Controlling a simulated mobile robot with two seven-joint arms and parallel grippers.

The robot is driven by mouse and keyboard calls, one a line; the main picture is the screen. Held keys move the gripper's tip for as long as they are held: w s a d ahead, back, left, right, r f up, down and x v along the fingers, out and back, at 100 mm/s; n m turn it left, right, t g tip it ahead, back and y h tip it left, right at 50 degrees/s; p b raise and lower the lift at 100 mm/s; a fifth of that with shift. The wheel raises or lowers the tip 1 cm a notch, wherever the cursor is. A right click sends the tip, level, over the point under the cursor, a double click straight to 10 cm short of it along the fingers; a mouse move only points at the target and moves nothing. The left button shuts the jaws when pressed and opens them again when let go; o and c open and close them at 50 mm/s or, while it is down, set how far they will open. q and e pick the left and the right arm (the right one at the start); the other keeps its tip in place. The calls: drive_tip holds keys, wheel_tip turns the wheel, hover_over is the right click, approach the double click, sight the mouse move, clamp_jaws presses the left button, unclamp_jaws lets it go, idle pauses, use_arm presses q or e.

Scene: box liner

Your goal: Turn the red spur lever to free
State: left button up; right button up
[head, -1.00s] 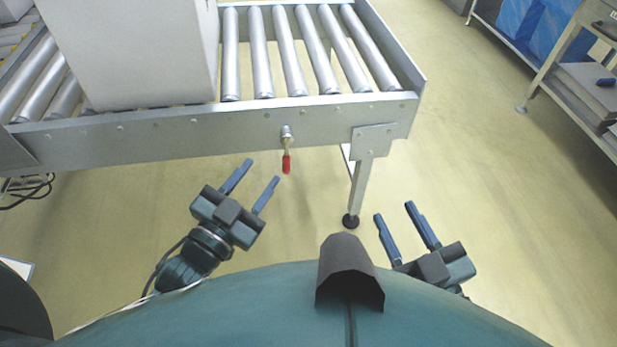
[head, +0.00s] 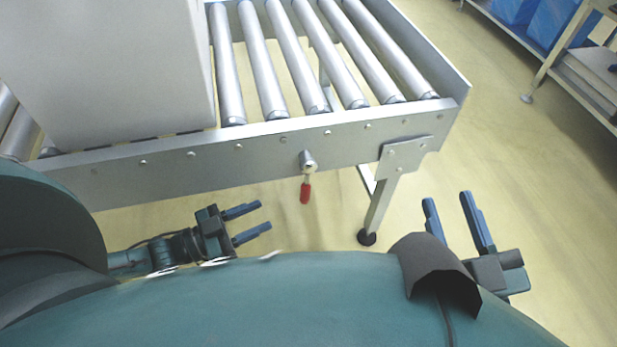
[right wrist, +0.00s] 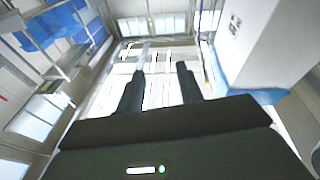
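The red spur lever (head: 305,191) hangs straight down from a metal pivot (head: 308,161) on the front side rail of the roller conveyor (head: 250,158). My left gripper (head: 264,218) is open and empty. In the head view it is left of and a little below the lever, its fingers pointing right, apart from it. My right gripper (head: 447,198) is open and empty, right of the conveyor's leg in the head view. Its fingers (right wrist: 160,80) show spread with nothing between them in the right wrist view.
A large pale box (head: 110,75) stands on the rollers at left. A conveyor leg (head: 381,205) stands right of the lever. A shelf with blue bins (head: 555,22) is at the far right. The floor between conveyor and shelf is clear.

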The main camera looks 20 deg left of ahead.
sight(302, 195)
use_arm(q)
drive_tip(key=b+x, duration=0.1)
drive_tip(key=x, duration=0.1)
drive_tip(key=b+x, duration=0.1)
drive_tip(key=x, duration=0.2)
drive_tip(key=b+x, duration=0.1)
drive_tip(key=x, duration=0.2)
drive_tip(key=shift+w+a+f, duration=0.4)
drive_tip(key=b+x, duration=0.1)
drive_tip(key=x, duration=0.2)
drive_tip(key=shift+w+d, duration=0.2)
drive_tip(key=shift+w+d+r, duration=0.1)
drive_tip(key=shift+w+d, duration=0.2)
use_arm(e)
drive_tip(key=shift+w+a+r+n+t+y, duration=0.1)
drive_tip(key=shift+w+r+n+t+y, duration=0.2)
drive_tip(key=shift+r+t+y, duration=0.15)
drive_tip(key=shift+w+a+r+n+t+y, duration=0.1)
drive_tip(key=shift+w+r+n+t+y, duration=0.2)
drive_tip(key=shift+r, duration=0.25)
drive_tip(key=shift+d, duration=0.1)
use_arm(q)
drive_tip(key=c, duration=0.7)
clamp_jaws()
use_arm(e)
drive_tip(key=shift+f, duration=0.1)
